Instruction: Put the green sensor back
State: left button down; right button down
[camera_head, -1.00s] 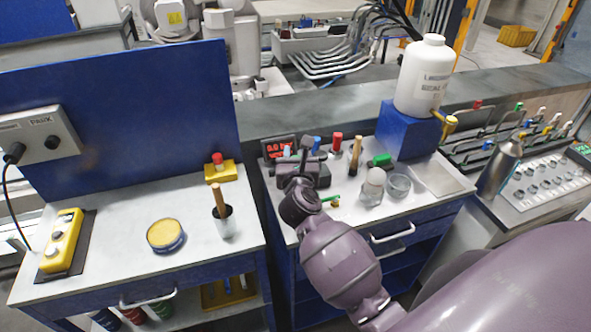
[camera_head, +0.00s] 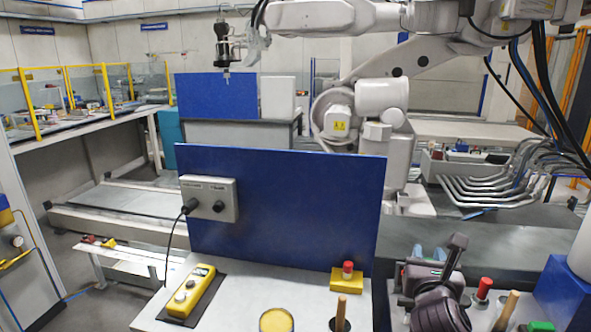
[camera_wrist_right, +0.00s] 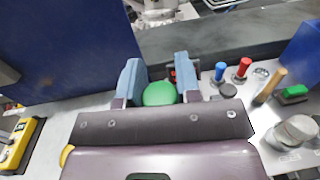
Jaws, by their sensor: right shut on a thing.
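In the right wrist view, a green rounded thing (camera_wrist_right: 160,93), which looks like the green sensor, sits between the two blue-grey fingers of my right gripper (camera_wrist_right: 158,84). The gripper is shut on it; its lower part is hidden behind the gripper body. In the head view my right gripper (camera_head: 430,260) is above the right-hand bench, and the held thing cannot be made out. Another green piece with a dark base (camera_wrist_right: 292,92) stands on the bench at right. My left gripper is not in view.
Near my right gripper stand a blue-topped peg (camera_wrist_right: 220,72), a red-topped peg (camera_wrist_right: 242,68), a wooden handle (camera_wrist_right: 270,85) and a pale jar (camera_wrist_right: 295,133). To the left are a yellow box with a red button (camera_head: 347,280), a yellow control box (camera_head: 191,290) and an upright blue panel (camera_head: 280,205).

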jog(key=s+a+f+n+y+b, duration=0.1)
jog(key=s+a+f+y, duration=0.1)
jog(key=f, duration=0.4)
jog(key=s+a+f+n+y+b, duration=0.1)
jog(key=s+a+f+n+y, duration=0.1)
jog(key=s+a+f+y, duration=0.1)
jog(key=s+a+f, duration=0.1)
jog(key=s+f, duration=0.1)
jog(key=s, duration=0.1)
jog(key=shift+s+a+f+n+t+y, duration=0.3)
jog(key=shift+f+t, duration=0.05)
jog(key=shift+t, duration=0.05)
jog(key=shift+w+r, duration=0.1)
